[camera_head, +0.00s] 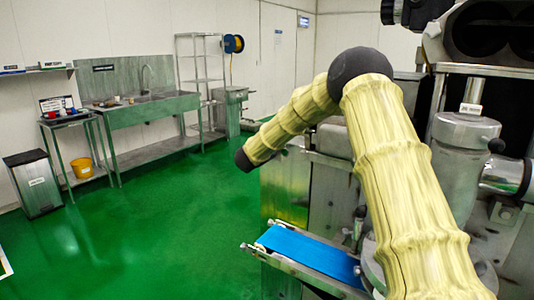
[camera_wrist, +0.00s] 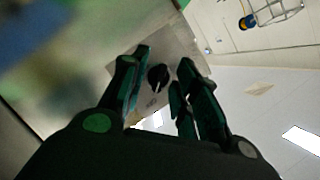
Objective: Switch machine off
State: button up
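The encrusting machine (camera_head: 325,190) stands at the right in the head view, its front partly hidden behind my sleeved arm. In the wrist view, a grey panel (camera_wrist: 178,52) carries a black rotary knob (camera_wrist: 158,76). My gripper (camera_wrist: 160,72) is open, with one finger to the left of the knob and the others to its right. The knob shows in the gap between the fingertips. I cannot tell whether the fingers touch it. In the head view my gripper is hidden behind the arm.
A blue conveyor belt (camera_head: 312,250) sticks out low from the machine. Green floor is free to the left. A sink bench (camera_head: 150,108), a bin (camera_head: 35,184) and a wire shelf (camera_head: 199,62) stand along the far wall.

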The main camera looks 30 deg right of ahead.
jog(key=v, duration=1.1)
jog(key=shift+s+a, duration=0.3)
jog(key=shift+a, duration=0.05)
jog(key=shift+f, duration=0.1)
